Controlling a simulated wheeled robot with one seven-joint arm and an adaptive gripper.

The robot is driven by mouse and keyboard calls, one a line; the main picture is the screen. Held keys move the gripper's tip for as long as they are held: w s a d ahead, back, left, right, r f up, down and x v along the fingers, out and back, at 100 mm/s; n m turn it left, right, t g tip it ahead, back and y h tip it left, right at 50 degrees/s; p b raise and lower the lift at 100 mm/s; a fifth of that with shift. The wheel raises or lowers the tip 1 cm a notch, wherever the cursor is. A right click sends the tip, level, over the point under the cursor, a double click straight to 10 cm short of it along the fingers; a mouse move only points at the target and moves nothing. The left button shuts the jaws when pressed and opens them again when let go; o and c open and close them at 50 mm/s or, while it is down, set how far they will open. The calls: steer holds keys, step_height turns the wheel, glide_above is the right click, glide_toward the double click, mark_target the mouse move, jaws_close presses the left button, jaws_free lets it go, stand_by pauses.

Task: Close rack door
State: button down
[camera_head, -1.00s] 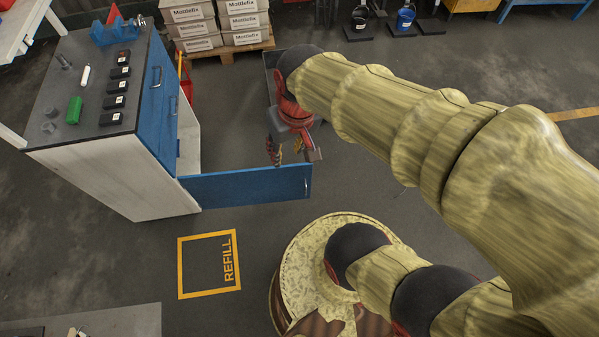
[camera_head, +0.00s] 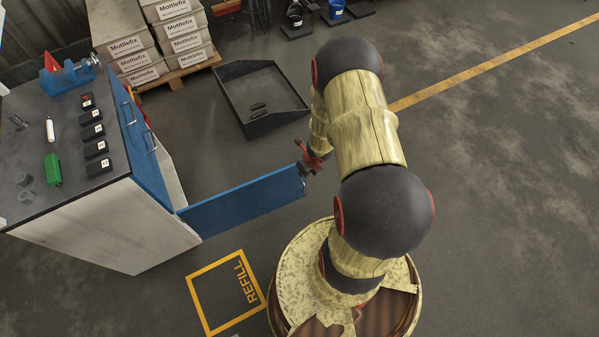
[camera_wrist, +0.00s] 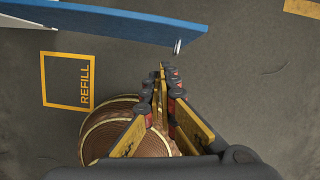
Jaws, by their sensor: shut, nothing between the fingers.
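The rack door (camera_head: 243,204) is a blue panel standing wide open, swung out from the lower corner of the white-sided rack (camera_head: 115,222). In the wrist view the door (camera_wrist: 100,18) runs across the top, with a small metal handle (camera_wrist: 178,45) near its free end. My gripper (camera_wrist: 165,66) is shut and empty, its tips just below that handle and seemingly apart from it.
A dark open tray (camera_head: 262,92) lies on the floor behind the door. Boxes on a pallet (camera_head: 172,72) stand at the back. A yellow REFILL square (camera_head: 225,290) marks clear floor in front of the door. The rack top (camera_head: 75,130) holds several small items.

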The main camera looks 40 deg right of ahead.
steer(key=w+d+f+m+b, duration=0.2)
steer(key=w+f+b, duration=0.3)
steer(key=f, duration=0.4)
steer(key=shift+d+f+m+g+h, duration=0.3)
steer(key=shift+d+f, duration=0.05)
steer(key=shift+d, duration=0.4)
steer(key=shift+w, duration=0.15)
